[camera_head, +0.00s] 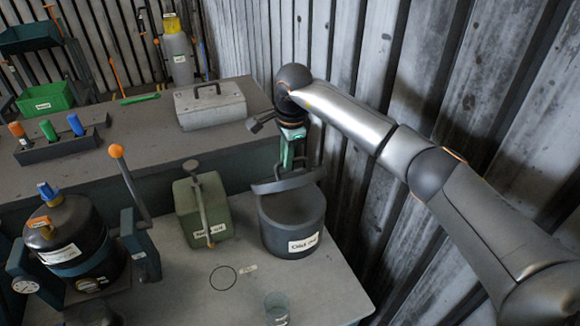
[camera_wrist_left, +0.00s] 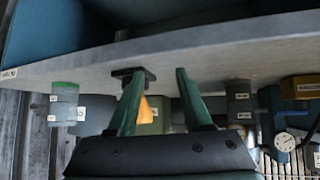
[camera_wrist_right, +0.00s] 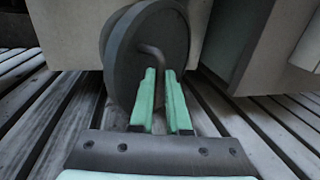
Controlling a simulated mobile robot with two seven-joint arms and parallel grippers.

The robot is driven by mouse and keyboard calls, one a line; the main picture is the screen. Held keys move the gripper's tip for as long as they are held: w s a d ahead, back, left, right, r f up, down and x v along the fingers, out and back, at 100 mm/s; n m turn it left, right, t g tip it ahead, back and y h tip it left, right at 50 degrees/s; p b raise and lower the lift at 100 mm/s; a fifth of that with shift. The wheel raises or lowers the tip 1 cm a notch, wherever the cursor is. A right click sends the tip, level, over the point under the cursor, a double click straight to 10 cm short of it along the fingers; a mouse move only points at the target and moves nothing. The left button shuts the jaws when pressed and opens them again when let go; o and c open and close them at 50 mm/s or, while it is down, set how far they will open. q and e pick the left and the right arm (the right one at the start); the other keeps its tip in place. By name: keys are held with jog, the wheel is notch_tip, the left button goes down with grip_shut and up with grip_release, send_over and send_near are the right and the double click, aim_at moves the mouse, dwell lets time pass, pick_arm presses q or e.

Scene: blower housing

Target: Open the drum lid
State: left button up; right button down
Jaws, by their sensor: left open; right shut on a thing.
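The dark grey drum (camera_head: 290,226) stands at the right of the low bench, with a white label on its front. A curved dark piece (camera_head: 287,184) shows at the top of its back edge; I cannot tell how far it is raised. My right gripper (camera_head: 289,158) points down at this piece from behind. In the right wrist view, my right gripper (camera_wrist_right: 167,103) is shut on a bent rod handle (camera_wrist_right: 152,52) in front of a round dark disc (camera_wrist_right: 178,35). My left gripper (camera_wrist_left: 158,95) is open and empty, outside the head view.
A green box (camera_head: 185,210) with a lever stands left of the drum. A black vessel (camera_head: 72,235) with a blue valve is at the far left. A clear cup (camera_head: 277,307) stands at the front. A grey case (camera_head: 210,106) sits on the raised bench behind. A ribbed wall (camera_head: 480,90) runs close at the right.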

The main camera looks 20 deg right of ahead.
jog(key=shift+w+f, duration=0.25)
jog(key=c, duration=1.3)
grip_release()
jog(key=o, duration=0.3)
jog(key=shift+w+f, duration=0.15)
jog(key=shift+w, duration=0.1)
jog(key=shift+o, duration=0.6)
jog(key=shift+s+r, duration=0.1)
jog(key=shift+r, duration=0.2)
